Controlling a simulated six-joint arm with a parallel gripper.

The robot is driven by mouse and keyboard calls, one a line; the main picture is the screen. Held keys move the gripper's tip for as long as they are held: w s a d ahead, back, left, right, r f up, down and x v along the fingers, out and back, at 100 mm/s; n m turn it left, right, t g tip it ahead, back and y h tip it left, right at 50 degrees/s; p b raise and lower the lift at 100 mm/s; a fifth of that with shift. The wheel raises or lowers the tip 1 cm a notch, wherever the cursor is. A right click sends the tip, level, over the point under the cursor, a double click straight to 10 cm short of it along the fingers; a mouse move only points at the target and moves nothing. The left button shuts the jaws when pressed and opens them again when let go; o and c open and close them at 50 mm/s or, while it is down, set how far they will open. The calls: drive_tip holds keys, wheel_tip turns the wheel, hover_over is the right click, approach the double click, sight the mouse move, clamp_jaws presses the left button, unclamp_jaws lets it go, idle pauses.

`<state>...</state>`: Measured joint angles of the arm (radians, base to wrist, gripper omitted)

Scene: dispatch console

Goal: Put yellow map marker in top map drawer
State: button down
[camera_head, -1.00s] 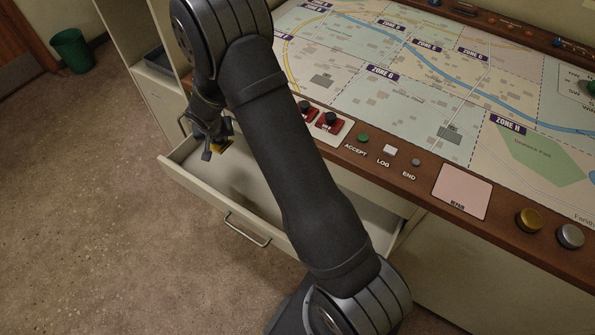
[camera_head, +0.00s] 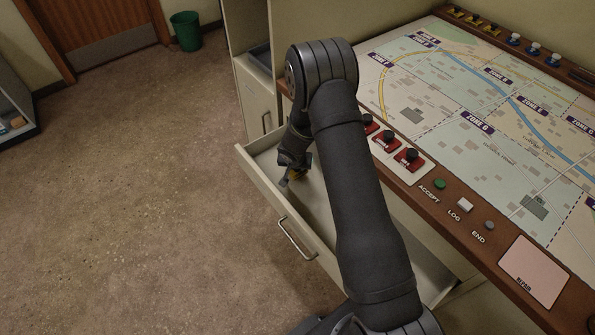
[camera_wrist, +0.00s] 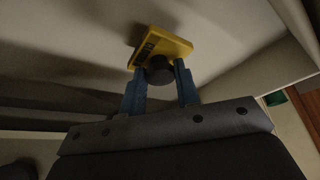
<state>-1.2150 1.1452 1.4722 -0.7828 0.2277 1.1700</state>
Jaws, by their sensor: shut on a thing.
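The yellow map marker (camera_wrist: 163,43) has a flat yellow base and a dark round knob. My gripper (camera_wrist: 160,85) is shut on the marker, with a blue finger on each side of the knob. The base lies close to the pale surface of the drawer in the wrist view; I cannot tell whether it touches. In the head view my gripper (camera_head: 292,178) is inside the open top map drawer (camera_head: 265,182), near its far left end, and only a bit of yellow shows. My arm hides much of the drawer's inside.
The console map top (camera_head: 440,110) overhangs the drawer on the right. Red markers (camera_head: 408,158) stand on a light panel at its edge, and several yellow ones (camera_head: 472,20) at the back. A drawer handle (camera_head: 297,240) sticks out at the front.

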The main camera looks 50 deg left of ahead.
sight(296, 170)
drive_tip(key=shift+f, duration=1.5)
drive_tip(key=shift+f, duration=0.1)
drive_tip(key=c, duration=1.1)
unclamp_jaws()
drive_tip(key=shift+r, duration=0.3)
drive_tip(key=v, duration=1.1)
drive_tip(key=shift+s+d+r, duration=0.15)
drive_tip(key=shift+r, duration=0.1)
